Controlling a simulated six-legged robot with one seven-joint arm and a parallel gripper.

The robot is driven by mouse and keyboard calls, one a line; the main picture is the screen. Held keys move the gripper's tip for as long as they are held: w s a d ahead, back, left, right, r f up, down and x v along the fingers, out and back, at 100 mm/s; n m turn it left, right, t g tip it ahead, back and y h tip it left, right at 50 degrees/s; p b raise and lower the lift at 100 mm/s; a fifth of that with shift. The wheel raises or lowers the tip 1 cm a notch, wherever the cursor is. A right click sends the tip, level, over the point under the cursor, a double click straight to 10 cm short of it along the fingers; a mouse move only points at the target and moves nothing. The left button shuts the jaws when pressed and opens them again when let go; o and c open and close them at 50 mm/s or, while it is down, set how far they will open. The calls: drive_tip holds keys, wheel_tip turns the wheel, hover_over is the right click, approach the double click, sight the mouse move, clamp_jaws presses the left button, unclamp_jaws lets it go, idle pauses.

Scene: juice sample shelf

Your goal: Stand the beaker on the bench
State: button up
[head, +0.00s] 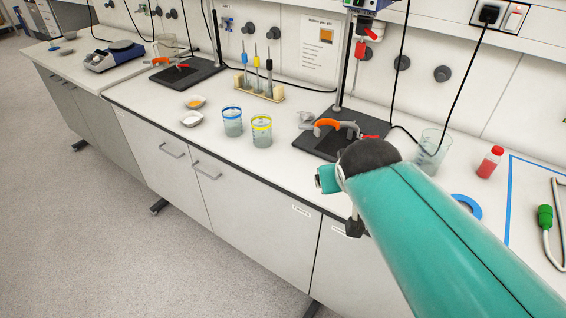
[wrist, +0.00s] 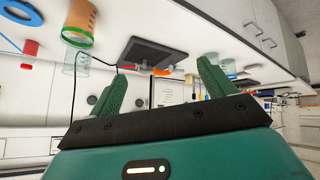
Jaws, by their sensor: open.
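My gripper (wrist: 161,70) is open and empty in the wrist view, its two green fingers wide apart. That view is upside down, with the bench at the top. A blue-banded beaker (head: 232,123) and a yellow-banded beaker (head: 261,133) stand upright together near the front edge.
A black stand base (head: 310,143) with an orange clamp (head: 327,126) lies behind my arm. A pipette rack (head: 262,90), two small dishes (head: 192,118), a red bottle (head: 490,162) and a blue ring (head: 467,206) are on the bench. Bare bench lies in front of the black base.

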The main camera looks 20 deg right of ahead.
drive_tip(key=s+a+f+n+g+y, duration=0.1)
drive_tip(key=s+a+g+y, duration=0.1)
drive_tip(key=s+a, duration=0.4)
drive_tip(key=a+y, duration=0.1)
drive_tip(key=a, duration=0.2)
drive_tip(key=shift+a+n, duration=0.3)
drive_tip(key=shift+a, duration=0.05)
